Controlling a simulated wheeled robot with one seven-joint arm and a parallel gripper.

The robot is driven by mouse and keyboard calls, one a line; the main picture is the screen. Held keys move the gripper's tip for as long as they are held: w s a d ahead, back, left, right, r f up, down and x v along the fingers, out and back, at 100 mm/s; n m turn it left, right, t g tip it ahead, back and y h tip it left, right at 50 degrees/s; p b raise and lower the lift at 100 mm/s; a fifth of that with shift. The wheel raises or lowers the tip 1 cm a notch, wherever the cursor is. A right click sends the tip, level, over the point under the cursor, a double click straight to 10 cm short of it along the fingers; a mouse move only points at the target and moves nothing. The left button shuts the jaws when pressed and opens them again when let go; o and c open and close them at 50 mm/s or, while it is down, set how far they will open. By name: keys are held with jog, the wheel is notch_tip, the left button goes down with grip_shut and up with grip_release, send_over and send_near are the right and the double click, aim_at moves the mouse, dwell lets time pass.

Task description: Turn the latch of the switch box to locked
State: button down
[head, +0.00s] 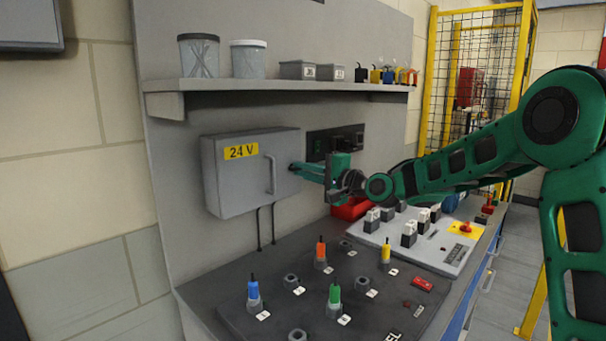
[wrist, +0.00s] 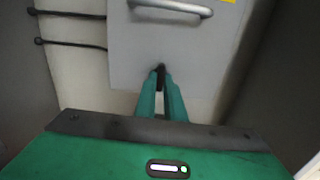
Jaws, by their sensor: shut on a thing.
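The switch box (head: 225,185) is a grey box on the wall panel with a yellow "24 V" label (head: 241,151). Its door is shut, with a bar handle (head: 270,174) that also shows in the wrist view (wrist: 172,6). My gripper (head: 296,167) reaches the box's right edge from the right. In the wrist view its green fingers (wrist: 161,85) are shut on a small dark latch (wrist: 161,71) at the door's edge. The fingers hide most of the latch, so I cannot tell its angle.
A shelf (head: 290,85) with jars, grey boxes and small coloured items runs above the box. Below, a dark panel (head: 315,290) carries several coloured plugs. A grey switch panel (head: 445,245) and a red bin (head: 350,209) lie under my arm. Two cables (wrist: 70,13) leave the box's underside.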

jog(key=shift+w+d+f, duration=0.2)
jog(key=shift+d, duration=0.15)
jog(key=c, duration=1.8)
grip_release()
jog(key=shift+c, duration=0.2)
jog(key=shift+a, duration=0.15)
jog(key=shift+s+r, duration=0.1)
jog(key=shift+s, duration=0.05)
jog(key=v, duration=1)
jog(key=shift+d, duration=0.3)
jog(key=shift+s, duration=0.1)
